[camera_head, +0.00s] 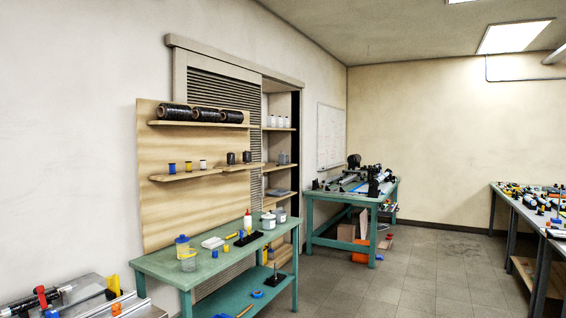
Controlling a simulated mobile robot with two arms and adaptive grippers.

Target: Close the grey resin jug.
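No clearly identifiable grey resin jug shows at this distance. On the near green workbench (215,264), two small whitish-grey containers (268,222) stand at the back right end. Neither of my grippers is in view.
A wooden panel with shelves (190,216) stands behind. Another green bench (345,203) with machinery stands farther back. A cluttered table (512,208) is at right. The floor (410,268) between is clear.

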